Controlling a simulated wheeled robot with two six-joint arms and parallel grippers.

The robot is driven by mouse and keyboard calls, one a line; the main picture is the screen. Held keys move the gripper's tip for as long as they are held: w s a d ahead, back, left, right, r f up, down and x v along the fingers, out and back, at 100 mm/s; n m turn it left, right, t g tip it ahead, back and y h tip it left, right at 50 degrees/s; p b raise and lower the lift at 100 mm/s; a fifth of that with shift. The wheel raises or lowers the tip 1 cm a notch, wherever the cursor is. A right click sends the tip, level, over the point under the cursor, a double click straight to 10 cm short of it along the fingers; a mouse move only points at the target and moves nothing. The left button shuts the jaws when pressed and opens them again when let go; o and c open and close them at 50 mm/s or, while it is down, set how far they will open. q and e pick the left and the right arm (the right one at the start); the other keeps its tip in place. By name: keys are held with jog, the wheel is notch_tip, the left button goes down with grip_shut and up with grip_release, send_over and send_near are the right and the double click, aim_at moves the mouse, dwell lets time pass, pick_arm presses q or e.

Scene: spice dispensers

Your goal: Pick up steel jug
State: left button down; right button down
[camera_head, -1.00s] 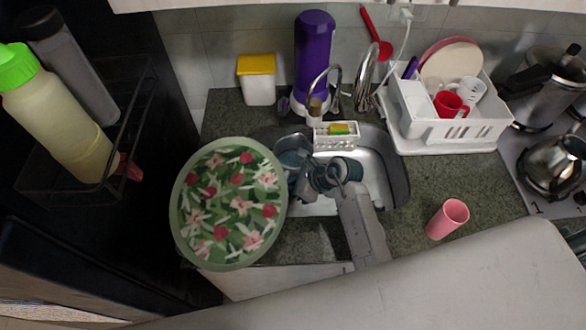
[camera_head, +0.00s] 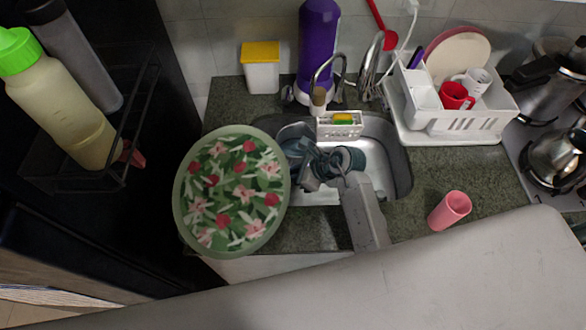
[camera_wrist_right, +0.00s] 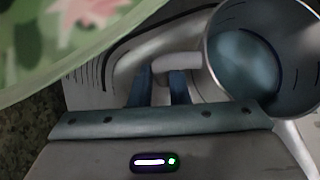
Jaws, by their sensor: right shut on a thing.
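The steel jug (camera_wrist_right: 252,57), an open round metal vessel, fills the upper right of the right wrist view. Its light handle (camera_wrist_right: 178,62) points left, between the fingertips of my right gripper (camera_wrist_right: 160,88). The gripper is shut on that handle. I cannot tell whether the jug touches the sink bottom. My left gripper is not in view.
A large green flowered plate (camera_head: 232,190) lies close left of the jug. A faucet (camera_head: 322,75) and sponge rack (camera_head: 339,125) stand behind. A white dish rack (camera_head: 460,122) and pink cup (camera_head: 450,210) are right. Free counter lies between sink and cup.

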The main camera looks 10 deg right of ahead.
jog(key=shift+r, duration=0.25)
jog(key=s+d+p, duration=0.1)
jog(key=s+d, duration=0.5)
jog(key=d, duration=0.4)
notch_tip(320, 180, up, 14)
jog(key=d+p, duration=0.1)
jog(key=p, duration=0.3)
jog(key=shift+s+r+p, duration=0.25)
jog(key=shift+s+p, duration=0.1)
dwell(0.6)
